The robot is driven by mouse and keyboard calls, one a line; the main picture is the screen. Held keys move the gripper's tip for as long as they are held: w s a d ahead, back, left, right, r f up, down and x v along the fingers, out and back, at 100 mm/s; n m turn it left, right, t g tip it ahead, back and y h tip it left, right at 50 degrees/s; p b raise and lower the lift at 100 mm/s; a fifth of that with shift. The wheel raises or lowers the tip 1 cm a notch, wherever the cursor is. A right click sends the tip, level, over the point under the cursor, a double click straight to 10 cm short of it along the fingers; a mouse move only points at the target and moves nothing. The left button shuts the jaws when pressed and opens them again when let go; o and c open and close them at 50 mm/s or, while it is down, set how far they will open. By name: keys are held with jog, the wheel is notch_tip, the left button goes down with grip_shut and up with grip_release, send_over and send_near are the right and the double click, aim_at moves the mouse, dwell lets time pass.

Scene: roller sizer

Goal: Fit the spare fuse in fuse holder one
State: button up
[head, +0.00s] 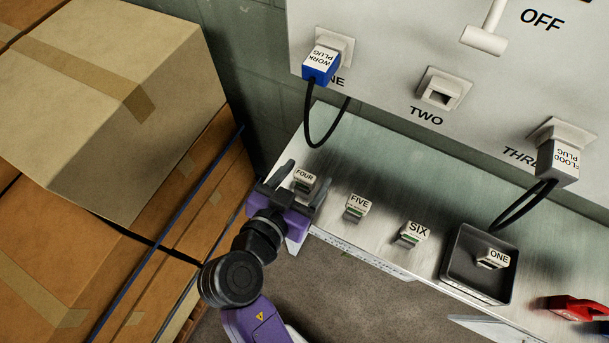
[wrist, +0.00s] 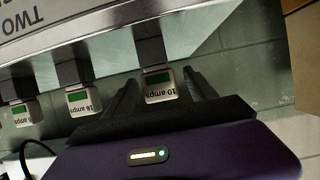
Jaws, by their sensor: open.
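My gripper (head: 303,181) is open, with its fingers on either side of the small white block labelled FOUR (head: 305,176) on the metal shelf. In the wrist view this block (wrist: 158,86), with a green band and the text "10 amps", sits between the fingers (wrist: 160,88); contact cannot be told. Blocks FIVE (head: 358,203) and SIX (head: 413,230) stand in line to its right. In the wrist view the middle block (wrist: 83,99) reads "16 amps". A white block labelled ONE (head: 493,259) lies in a dark tray (head: 449,264). No block is visibly marked spare.
The panel above carries a blue work plug (head: 320,66), an empty socket TWO (head: 441,91) and a flood plug (head: 561,162); black cables hang from both plugs. Cardboard boxes (head: 110,95) stand at left. A red object (head: 575,308) lies at the right end of the shelf.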

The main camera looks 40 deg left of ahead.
aim_at(304, 175)
jog(key=c, duration=1.4)
jog(key=shift+r, duration=0.1)
notch_tip(304, 175, up, 20)
jog(key=shift+f+b, duration=0.1)
jog(key=shift+b, duration=0.3)
